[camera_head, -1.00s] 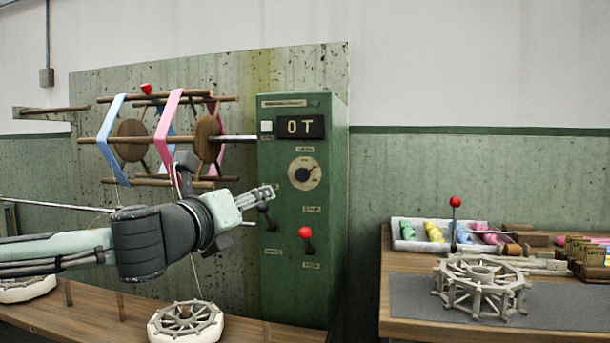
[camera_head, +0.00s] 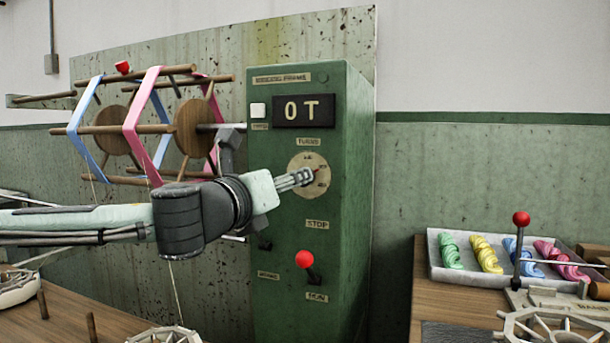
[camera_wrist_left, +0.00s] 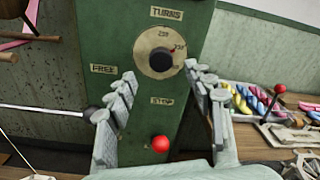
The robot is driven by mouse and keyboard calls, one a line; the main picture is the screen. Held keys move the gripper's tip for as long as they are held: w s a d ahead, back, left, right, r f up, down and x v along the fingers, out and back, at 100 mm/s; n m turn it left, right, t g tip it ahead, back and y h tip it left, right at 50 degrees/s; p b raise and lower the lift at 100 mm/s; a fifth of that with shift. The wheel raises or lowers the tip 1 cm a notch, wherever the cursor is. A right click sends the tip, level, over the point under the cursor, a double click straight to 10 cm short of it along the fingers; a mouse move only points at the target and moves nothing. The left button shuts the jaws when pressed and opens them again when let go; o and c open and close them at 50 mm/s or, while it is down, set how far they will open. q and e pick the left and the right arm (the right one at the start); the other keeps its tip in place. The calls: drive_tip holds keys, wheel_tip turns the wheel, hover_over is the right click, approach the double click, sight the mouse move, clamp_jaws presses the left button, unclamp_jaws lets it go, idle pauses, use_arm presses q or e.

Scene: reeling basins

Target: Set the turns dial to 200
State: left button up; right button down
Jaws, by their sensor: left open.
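The turns dial (camera_wrist_left: 160,60) is a round cream plate with a black knob, under a TURNS label on the green cabinet (camera_head: 340,240). In the left wrist view its red pointer mark is on the right side of the knob; the numbers are too small to read surely. My left gripper (camera_wrist_left: 158,92) is open and empty, its fingers to either side below the dial, with the knob ahead between them. In the head view my left gripper (camera_head: 305,178) overlaps the dial (camera_head: 309,160) and hides part of it. My right gripper is not in view.
A red-knobbed lever (camera_head: 305,260) stands below, near the STOP label. The reel (camera_head: 140,128) with blue and pink bands is left. A tray (camera_head: 436,262) of coloured skeins sits right.

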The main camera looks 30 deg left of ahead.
use_arm(q)
drive_tip(key=p+x, duration=0.1)
drive_tip(key=x, duration=0.6)
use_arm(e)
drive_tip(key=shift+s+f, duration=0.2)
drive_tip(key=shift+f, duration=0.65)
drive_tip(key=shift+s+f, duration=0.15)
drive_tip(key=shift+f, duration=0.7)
use_arm(q)
drive_tip(key=shift+w, duration=0.15)
drive_tip(key=c, duration=1.2)
